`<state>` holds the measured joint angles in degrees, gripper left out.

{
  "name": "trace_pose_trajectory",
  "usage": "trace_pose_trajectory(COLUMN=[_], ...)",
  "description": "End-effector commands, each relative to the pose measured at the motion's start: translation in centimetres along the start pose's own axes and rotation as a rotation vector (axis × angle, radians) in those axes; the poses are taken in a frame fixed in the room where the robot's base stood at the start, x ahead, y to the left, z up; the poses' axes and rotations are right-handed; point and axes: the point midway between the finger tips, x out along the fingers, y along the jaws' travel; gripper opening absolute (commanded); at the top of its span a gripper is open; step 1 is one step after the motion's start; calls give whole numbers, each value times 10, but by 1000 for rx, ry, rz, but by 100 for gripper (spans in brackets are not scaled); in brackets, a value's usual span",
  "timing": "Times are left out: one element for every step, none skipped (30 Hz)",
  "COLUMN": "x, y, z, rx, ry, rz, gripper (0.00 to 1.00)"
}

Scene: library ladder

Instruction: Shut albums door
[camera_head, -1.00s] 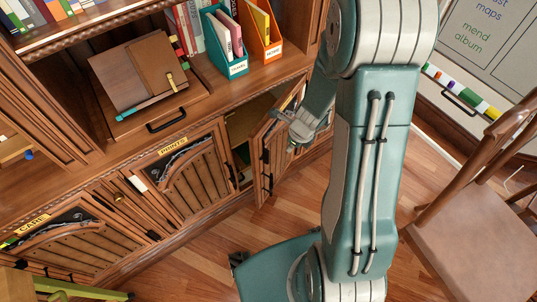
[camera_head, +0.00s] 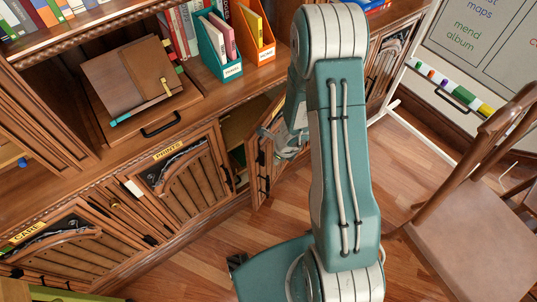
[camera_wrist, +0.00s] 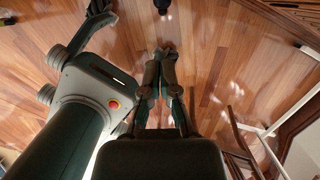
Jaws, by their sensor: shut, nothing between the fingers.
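The albums door appears to be the wooden cabinet door (camera_head: 258,185) standing ajar to the right of the section labelled PRINTS in the head view. It juts out toward the room, with a dark opening on its left; its own label is not readable. My gripper (camera_head: 266,133) is at the upper part of this door, in front of its face; whether it touches cannot be told. My arm hides the right side of the door area. In the wrist view my gripper (camera_wrist: 164,52) is shut and empty, above the wooden floor.
A wooden chair (camera_head: 470,235) stands at the right, near a whiteboard (camera_head: 480,45) with a marker tray. The shelf above holds a teal file box (camera_head: 222,45), an orange file box (camera_head: 256,35) and a brown folder (camera_head: 125,75). Floor (camera_head: 215,250) in front of the cabinet is clear.

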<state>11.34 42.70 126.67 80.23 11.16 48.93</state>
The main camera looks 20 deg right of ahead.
Motion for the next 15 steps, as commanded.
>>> trace_pose_trajectory(x=[1, 2, 3, 3, 4, 5, 5, 6, 6, 7, 7, 7, 7, 7, 7], y=[0, 0, 0, 0, 0, 0, 0, 0, 0, 0, 0, 0, 0, 0, 0], z=[6, 9, 12, 15, 18, 21, 23, 25, 28, 29, 31, 32, 33, 33, 34], rx=[-5, -5, -5, -4, -4, -4, -4, -3, -3, -2, -3, -1, -1, -1, -1], ry=[-2, -2, -1, -1, -1, -1, -1, -1, -1, -1, -1, -1, -1, -1, -1], rz=[-1, -1, -1, -1, -1, -1, -1, -1, -1, -1, -1, -1, -1, -1, -1], gripper=[0, 0, 0, 0, 0, 0, 0, 0, 0, 0, 0, 0, 0, 0, 0])
